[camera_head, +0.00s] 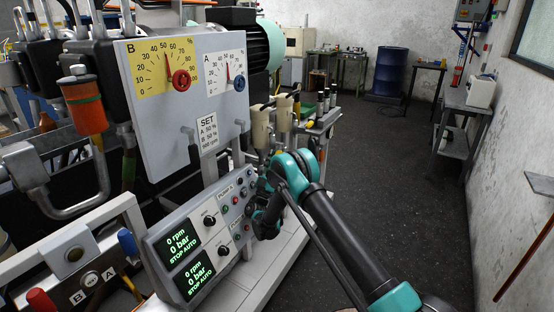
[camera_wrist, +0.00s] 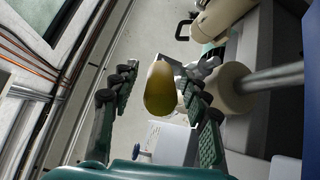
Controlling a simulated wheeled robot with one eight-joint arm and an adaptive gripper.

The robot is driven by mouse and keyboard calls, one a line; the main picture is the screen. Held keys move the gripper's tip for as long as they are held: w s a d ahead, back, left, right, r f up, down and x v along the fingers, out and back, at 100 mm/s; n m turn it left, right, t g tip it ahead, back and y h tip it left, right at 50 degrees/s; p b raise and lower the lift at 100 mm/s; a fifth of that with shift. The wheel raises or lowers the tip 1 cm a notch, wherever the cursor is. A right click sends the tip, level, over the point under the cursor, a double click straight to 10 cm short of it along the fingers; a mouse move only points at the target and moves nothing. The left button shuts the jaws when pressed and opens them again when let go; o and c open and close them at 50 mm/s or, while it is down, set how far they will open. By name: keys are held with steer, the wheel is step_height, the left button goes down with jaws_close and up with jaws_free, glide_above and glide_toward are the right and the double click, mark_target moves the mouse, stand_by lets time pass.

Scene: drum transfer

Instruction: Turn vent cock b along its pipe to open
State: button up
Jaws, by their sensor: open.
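In the wrist view a smooth yellow-olive knob (camera_wrist: 160,88) shows between the two fingers of my gripper (camera_wrist: 157,68). The fingers are apart, with a visible gap on each side of the knob. It looks like a handle end seen nearly head-on; its pipe and any letter on it are hidden, so I cannot tell whether it is vent cock b. In the head view my gripper (camera_head: 265,218) is a dark shape just right of the control panel, mostly hidden by my arm. No vent cock can be made out clearly there.
The sloping control panel (camera_head: 195,245) with green displays stands close left of my gripper. Above it is a board with B and A dials (camera_head: 183,100). A pale cylinder (camera_wrist: 238,92) with a metal rod is right of the fingers. The floor (camera_head: 400,150) is open to the right.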

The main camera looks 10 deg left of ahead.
steer(key=v, duration=0.3)
steer(key=s+a, duration=0.4)
steer(key=s, duration=0.7)
steer(key=shift+s, duration=0.15)
